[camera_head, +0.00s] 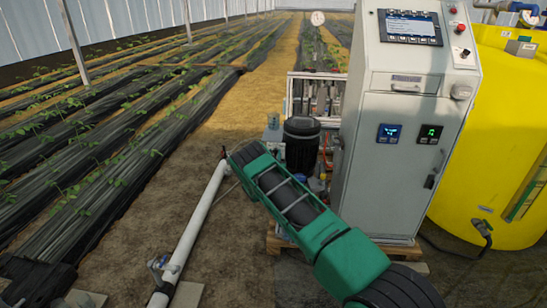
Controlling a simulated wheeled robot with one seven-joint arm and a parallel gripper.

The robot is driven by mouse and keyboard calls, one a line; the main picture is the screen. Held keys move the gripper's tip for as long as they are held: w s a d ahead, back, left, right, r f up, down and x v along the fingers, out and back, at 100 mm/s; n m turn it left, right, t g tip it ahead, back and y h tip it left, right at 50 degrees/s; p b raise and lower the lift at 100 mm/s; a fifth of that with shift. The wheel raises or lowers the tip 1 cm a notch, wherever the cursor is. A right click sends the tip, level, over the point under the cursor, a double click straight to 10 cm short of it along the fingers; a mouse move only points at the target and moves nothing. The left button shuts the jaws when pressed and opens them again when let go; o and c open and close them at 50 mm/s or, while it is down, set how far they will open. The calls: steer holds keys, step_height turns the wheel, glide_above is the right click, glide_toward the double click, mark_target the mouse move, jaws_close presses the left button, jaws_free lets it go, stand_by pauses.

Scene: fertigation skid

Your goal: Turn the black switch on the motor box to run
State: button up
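A black motor (302,145) stands upright at the left of the grey control cabinet, partly hidden by my green and black arm. A small pale grey box (273,132) sits just left of the motor, with its lower part behind my arm. I cannot tell whether it is the motor box, and no black switch can be made out on it. My arm reaches from the lower right up to the left, in front of the motor's lower part. My gripper does not show; the far end of the arm hides whatever lies beyond it.
The tall grey cabinet (390,165) has a screen, two small displays and a red button. It stands on a wooden pallet (274,240). A yellow tank (492,150) is at the right. A white pipe (192,235) runs along the ground left of my arm. Bare soil lies around it.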

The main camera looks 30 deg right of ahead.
jaws_close()
